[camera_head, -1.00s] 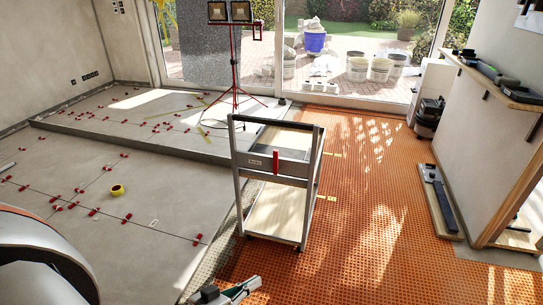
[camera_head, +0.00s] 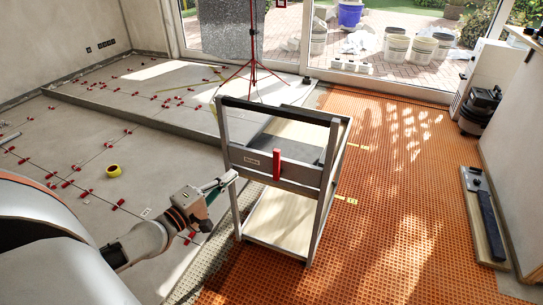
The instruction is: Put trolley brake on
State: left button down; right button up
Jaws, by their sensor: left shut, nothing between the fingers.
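The trolley (camera_head: 240,185) stands upright on the orange mat in the middle of the view, with a grey frame, a dark top handle bar and a wooden lower shelf. A red lever (camera_head: 276,164), which looks like the brake handle, stands vertical on its front panel beside a small label. My left gripper (camera_head: 229,180) is shut and empty, just left of the trolley's left front post. It overlaps or nearly meets the post in the picture; I cannot tell if they touch. The trolley's wheels are hardly visible. My right gripper is not in view.
Orange matting (camera_head: 400,200) is clear to the right of the trolley. A board with a dark tool (camera_head: 484,215) lies by the right wall. A red tripod stand (camera_head: 253,60) is behind. Red-clipped tiles and a yellow tape roll (camera_head: 113,170) lie on the left.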

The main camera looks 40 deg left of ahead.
aim_at(278, 163)
pick_arm(q)
jog(key=w+d+p, duration=0.2)
jog(key=w+d, duration=0.1)
jog(key=w, duration=0.8)
jog(key=shift+d+p, duration=0.3)
jog(key=shift+d, duration=0.05)
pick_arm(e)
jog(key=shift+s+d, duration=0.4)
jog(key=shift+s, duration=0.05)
pick_arm(q)
jog(key=shift+w+r, duration=0.1)
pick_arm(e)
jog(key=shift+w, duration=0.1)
